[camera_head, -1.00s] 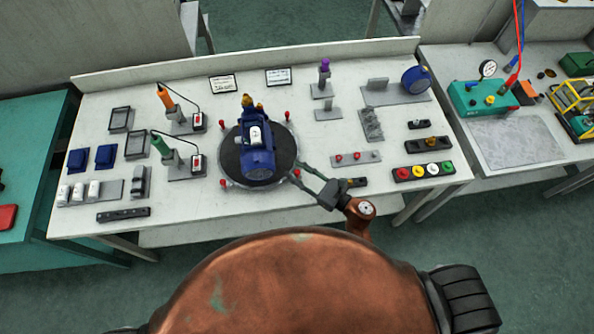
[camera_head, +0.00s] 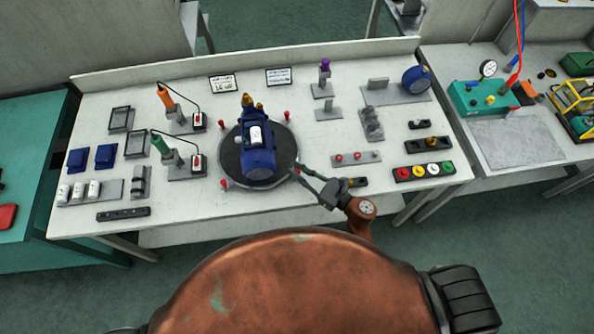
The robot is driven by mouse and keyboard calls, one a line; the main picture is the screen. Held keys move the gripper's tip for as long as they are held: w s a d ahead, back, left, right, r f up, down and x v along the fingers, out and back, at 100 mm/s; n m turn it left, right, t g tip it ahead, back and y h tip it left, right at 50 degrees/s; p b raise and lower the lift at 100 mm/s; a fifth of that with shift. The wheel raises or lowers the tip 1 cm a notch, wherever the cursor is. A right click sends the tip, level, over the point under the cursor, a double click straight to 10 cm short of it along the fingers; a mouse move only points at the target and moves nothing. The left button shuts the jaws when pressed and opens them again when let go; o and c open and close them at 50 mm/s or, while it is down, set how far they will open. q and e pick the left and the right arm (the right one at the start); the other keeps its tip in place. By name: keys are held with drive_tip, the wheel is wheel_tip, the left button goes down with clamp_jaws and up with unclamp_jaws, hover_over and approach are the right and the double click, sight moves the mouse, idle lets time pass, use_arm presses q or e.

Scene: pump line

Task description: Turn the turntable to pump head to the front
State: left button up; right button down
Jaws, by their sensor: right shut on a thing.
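The round dark turntable (camera_head: 229,160) lies in the middle of the white bench, with red pegs around its rim. A blue pump (camera_head: 258,160) stands on it, its narrower end with brass-coloured fittings (camera_head: 246,101) pointing to the back of the bench and its broad blue end towards me. My right gripper (camera_head: 297,171) reaches in from the lower right and is shut at the turntable's right front rim, on a red peg mostly hidden by the fingers. My left gripper is not in view.
Orange (camera_head: 165,97) and green (camera_head: 160,144) tools on stands are left of the turntable. A small plate with red knobs (camera_head: 355,157) and a button strip (camera_head: 423,171) are to the right. The bench strip in front of the turntable is mostly clear.

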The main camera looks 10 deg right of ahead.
drive_tip(key=w+d, duration=0.1)
drive_tip(key=w+b, duration=0.1)
drive_tip(key=w+d+b, duration=0.1)
drive_tip(key=shift+w+d+f, duration=0.1)
drive_tip(key=shift+d+f, duration=0.15)
drive_tip(key=shift+d, duration=0.1)
drive_tip(key=shift+w+d+r+b, duration=0.1)
drive_tip(key=shift+w+d+b, duration=0.1)
drive_tip(key=shift+b, duration=0.1)
drive_tip(key=shift+r, duration=0.15)
drive_tip(key=c, duration=1.8)
unclamp_jaws()
drive_tip(key=shift+c, duration=0.2)
drive_tip(key=v, duration=1.2)
drive_tip(key=shift+c, duration=0.2)
